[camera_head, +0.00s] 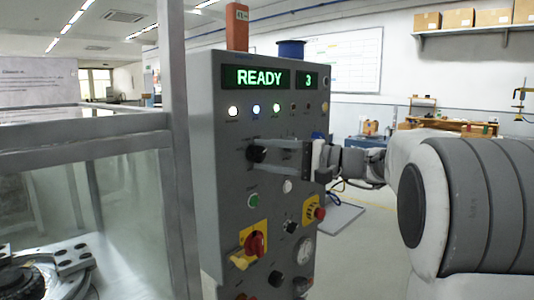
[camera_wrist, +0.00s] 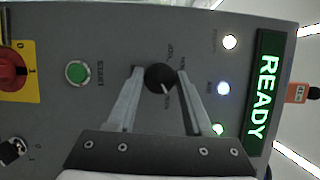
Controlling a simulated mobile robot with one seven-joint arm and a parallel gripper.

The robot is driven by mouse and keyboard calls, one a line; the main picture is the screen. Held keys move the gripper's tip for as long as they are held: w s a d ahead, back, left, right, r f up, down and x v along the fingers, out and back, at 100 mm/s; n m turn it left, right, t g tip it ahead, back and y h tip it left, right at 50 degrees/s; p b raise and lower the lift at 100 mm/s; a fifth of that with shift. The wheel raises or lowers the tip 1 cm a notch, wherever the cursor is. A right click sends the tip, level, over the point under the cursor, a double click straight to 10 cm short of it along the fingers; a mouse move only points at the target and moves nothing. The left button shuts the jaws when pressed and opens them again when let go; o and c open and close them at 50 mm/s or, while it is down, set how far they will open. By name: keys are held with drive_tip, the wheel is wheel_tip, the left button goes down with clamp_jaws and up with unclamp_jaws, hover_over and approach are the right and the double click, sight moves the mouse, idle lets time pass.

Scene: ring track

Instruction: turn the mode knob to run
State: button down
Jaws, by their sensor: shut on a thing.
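The mode knob (camera_head: 255,154) is a black round knob on the front of the grey control panel (camera_head: 226,180), below the row of lamps. In the wrist view the knob (camera_wrist: 158,78) has small labels around it and a pale pointer mark toward the picture's lower right. The labels are too small to read surely, so I cannot tell which position it points at. My gripper (camera_head: 262,155) reaches in from the right, and its two fingers (camera_wrist: 160,72) are shut on the knob, one on each side. The display (camera_head: 257,78) reads READY.
A green START button (camera_wrist: 77,72) sits below the knob. Lower are a red switch (camera_head: 254,244) on a yellow plate and a red mushroom button (camera_head: 319,213). White, blue and green lamps (camera_head: 256,109) are lit above. A metal frame post (camera_head: 174,150) stands left of the panel.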

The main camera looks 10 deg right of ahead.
drive_tip(key=shift+m, duration=0.6)
drive_tip(key=shift+c, duration=1.5)
unclamp_jaws()
drive_tip(key=p+v, duration=0.2)
drive_tip(key=v, duration=1.5)
drive_tip(key=shift+d+f, duration=0.2)
drive_tip(key=shift+f, duration=0.15)
